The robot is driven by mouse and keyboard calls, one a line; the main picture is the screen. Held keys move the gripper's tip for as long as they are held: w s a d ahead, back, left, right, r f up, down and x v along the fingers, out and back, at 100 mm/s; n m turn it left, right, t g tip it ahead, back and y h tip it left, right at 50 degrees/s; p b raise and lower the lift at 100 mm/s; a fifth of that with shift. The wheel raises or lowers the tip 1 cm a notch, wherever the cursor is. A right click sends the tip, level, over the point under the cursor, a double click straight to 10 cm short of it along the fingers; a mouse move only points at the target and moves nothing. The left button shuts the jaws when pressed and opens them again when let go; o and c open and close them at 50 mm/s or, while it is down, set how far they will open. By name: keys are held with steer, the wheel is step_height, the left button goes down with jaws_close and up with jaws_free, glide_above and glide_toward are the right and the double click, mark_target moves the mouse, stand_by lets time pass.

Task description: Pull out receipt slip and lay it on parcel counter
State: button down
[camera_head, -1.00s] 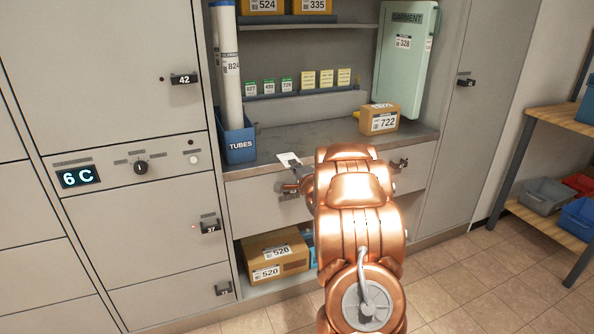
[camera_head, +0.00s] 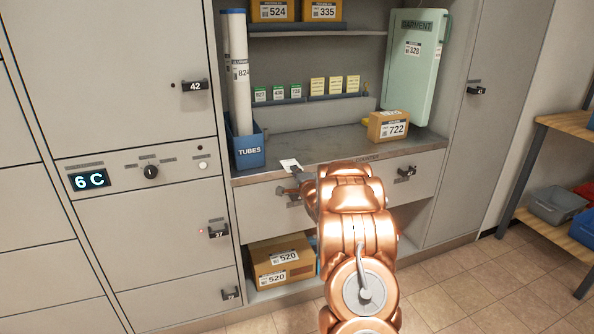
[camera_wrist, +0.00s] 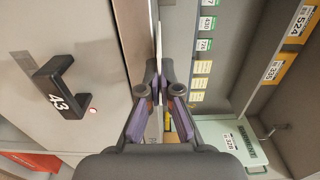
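The receipt slip (camera_head: 289,164) is a small white sheet at the front edge of the parcel counter (camera_head: 330,146), left of centre in the head view. My gripper (camera_head: 296,172) is shut on it there, partly hidden by my arm. In the wrist view my gripper (camera_wrist: 160,90) has its fingertips together on the slip (camera_wrist: 159,45), which shows as a thin white strip nearly edge-on. The slip appears level with or just above the counter top; I cannot tell whether it touches.
A blue tubes bin (camera_head: 249,152) stands left on the counter, and a box marked 722 (camera_head: 388,126) stands right. A green garment case (camera_head: 413,70) stands behind. The counter's middle is clear. Drawers with black handles lie below, above a brown parcel (camera_head: 282,262).

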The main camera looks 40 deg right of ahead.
steer(key=shift+w, duration=0.1)
steer(key=c, duration=1.8)
jaws_free()
steer(key=shift+c, duration=0.2)
steer(key=o, duration=0.6)
steer(key=p+v, duration=0.2)
steer(key=v, duration=0.8)
stand_by(0.4)
